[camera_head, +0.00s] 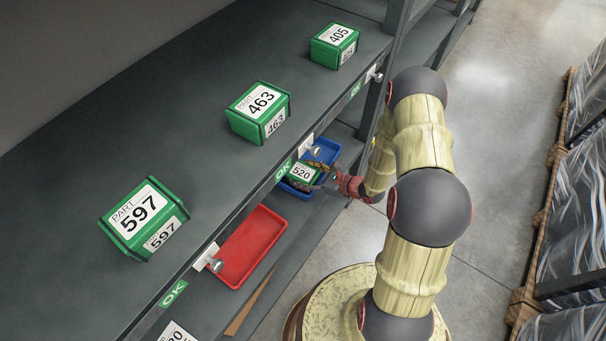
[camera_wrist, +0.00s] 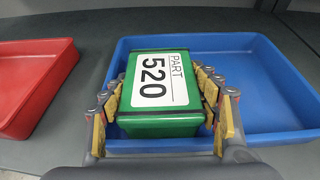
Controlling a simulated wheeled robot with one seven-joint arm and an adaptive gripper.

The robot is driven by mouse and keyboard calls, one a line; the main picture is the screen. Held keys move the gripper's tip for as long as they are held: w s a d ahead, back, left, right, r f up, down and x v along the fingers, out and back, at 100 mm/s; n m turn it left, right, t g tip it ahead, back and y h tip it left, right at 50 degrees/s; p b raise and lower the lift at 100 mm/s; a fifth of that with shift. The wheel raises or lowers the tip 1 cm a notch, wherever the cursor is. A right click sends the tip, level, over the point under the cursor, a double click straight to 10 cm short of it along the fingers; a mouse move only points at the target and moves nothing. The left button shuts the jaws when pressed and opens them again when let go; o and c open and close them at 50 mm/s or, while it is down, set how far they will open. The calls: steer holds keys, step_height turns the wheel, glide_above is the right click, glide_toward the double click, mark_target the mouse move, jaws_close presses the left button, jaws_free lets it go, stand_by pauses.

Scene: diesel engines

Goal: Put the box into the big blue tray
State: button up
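The green box (camera_wrist: 158,122) with a white label reading PART 520 is between the fingers of my gripper (camera_wrist: 163,108). The fingers press against its left and right sides. In the wrist view the box appears over the left part of the big blue tray (camera_wrist: 268,100); I cannot tell whether it touches the tray's floor. In the head view the box (camera_head: 303,173), my gripper (camera_head: 318,176) and the blue tray (camera_head: 327,150) show at the lower shelf, partly hidden by the upper shelf edge.
A red tray (camera_head: 250,246) lies left of the blue tray and looks empty; it also shows in the wrist view (camera_wrist: 35,80). Green boxes 597 (camera_head: 145,220), 463 (camera_head: 258,112) and 405 (camera_head: 334,46) stand on the upper shelf (camera_head: 190,130). A shelf post (camera_head: 372,105) stands near my arm.

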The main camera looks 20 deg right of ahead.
steer(key=shift+o, duration=0.7)
steer(key=shift+r, duration=0.1)
steer(key=shift+s+d+r, duration=0.1)
steer(key=shift+d+r, duration=0.05)
steer(key=p+v, duration=0.3)
steer(key=v, duration=0.7)
steer(key=shift+d+r, duration=0.1)
steer(key=shift+s+d+r, duration=0.2)
steer(key=shift+s+d, duration=0.2)
steer(key=shift+s, duration=0.2)
